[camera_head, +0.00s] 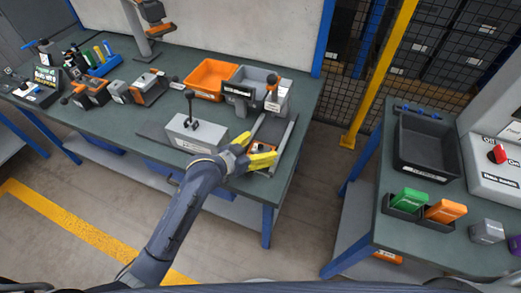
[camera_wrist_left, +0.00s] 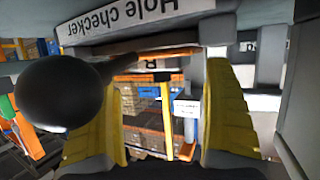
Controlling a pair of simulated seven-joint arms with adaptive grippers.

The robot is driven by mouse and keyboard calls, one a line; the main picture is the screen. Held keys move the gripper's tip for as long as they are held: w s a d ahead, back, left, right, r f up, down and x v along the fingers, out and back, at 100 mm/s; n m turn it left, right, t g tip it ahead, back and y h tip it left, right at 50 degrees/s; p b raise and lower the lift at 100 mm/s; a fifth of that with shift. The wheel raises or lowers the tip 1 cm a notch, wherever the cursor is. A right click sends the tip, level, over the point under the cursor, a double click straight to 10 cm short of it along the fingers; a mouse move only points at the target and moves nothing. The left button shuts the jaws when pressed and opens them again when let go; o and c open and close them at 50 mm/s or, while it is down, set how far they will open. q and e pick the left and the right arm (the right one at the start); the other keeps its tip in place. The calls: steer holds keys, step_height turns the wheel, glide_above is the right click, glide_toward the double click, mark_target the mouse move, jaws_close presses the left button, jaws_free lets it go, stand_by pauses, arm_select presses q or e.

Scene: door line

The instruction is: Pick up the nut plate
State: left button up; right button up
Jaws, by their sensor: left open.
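My left gripper (camera_head: 259,147) reaches over the near right part of the green bench, with its yellow fingers apart. A small orange and pale piece (camera_head: 264,147) shows by the fingers, partly covered by them; I cannot tell if it is the nut plate. In the left wrist view my left gripper (camera_wrist_left: 162,75) is open, and a thin orange-brown edge (camera_wrist_left: 155,53) lies across beyond the fingers, below the upside-down "Hole checker" label (camera_wrist_left: 135,14). No contact with the fingers is clear. My right gripper is not in view.
A grey block with a black-knobbed lever (camera_head: 190,130) stands left of my gripper; a black knob (camera_wrist_left: 60,90) is close in the wrist view. An orange bin (camera_head: 212,78) and a grey bin (camera_head: 245,82) stand behind. Another bench with a black tray (camera_head: 428,150) is at right.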

arm_select(q)
steer(key=c, duration=1.7)
